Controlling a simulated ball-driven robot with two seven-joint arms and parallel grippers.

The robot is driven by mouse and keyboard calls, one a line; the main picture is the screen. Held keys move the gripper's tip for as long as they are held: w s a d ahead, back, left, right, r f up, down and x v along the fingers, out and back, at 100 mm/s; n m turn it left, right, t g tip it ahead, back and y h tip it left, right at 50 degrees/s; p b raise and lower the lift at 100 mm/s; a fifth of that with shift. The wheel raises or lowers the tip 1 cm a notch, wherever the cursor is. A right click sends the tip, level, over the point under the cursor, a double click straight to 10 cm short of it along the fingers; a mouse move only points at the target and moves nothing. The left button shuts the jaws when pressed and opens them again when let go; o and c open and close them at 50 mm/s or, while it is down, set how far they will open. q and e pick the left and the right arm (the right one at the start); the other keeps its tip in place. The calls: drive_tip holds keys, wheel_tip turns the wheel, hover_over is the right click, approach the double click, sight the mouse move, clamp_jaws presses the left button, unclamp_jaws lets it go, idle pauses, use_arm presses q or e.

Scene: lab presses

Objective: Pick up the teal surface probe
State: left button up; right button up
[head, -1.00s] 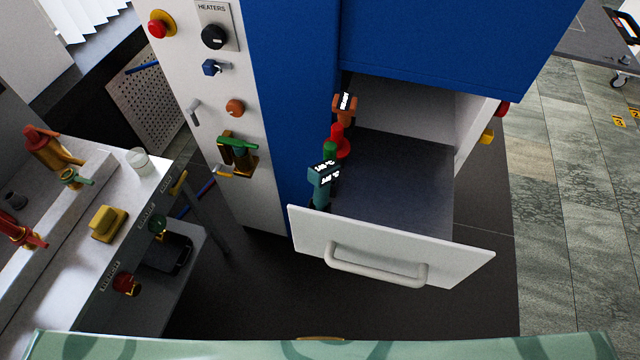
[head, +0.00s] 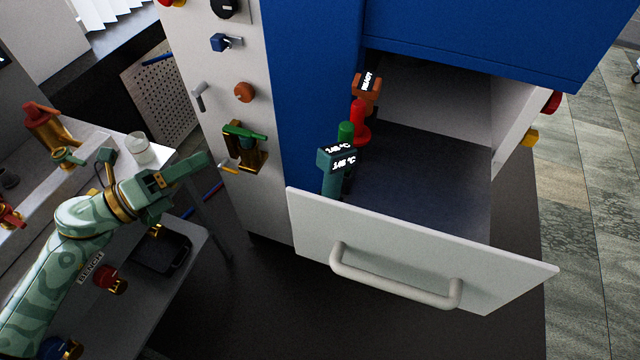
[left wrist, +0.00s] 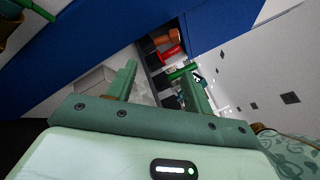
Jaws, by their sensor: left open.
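The teal surface probe (head: 330,184) stands upright at the left front of the open drawer, with lit temperature readouts on its head. A green-topped tool (head: 346,132), a red one (head: 358,124) and an orange one with a lit display (head: 366,90) stand in a row behind it. My left gripper (head: 192,168) is open and empty, left of the drawer and apart from the probe. In the left wrist view its two fingers (left wrist: 158,82) are spread, with the red and green tools beyond them. The probe is partly hidden there by a finger. My right gripper is out of view.
The drawer front (head: 420,250) with its handle (head: 395,280) stands pulled out. The blue press (head: 310,100) and its control panel with a green-handled valve (head: 243,145) are beside it. A bench with a glass beaker (head: 141,150) is at the left.

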use_arm(q)
drive_tip(key=s+d+r+m+g+h, duration=0.2)
drive_tip(key=s+d+r+m+g, duration=0.1)
drive_tip(key=s+d+m+g, duration=0.5)
drive_tip(key=m+t+p, duration=0.1)
drive_tip(key=m+p, duration=0.1)
drive_tip(key=m, duration=0.1)
approach(332, 188)
drive_tip(key=x, duration=0.2)
drive_tip(key=w+x, duration=0.1)
drive_tip(key=x, duration=0.5)
drive_tip(key=shift+w+r, duration=0.35)
clamp_jaws()
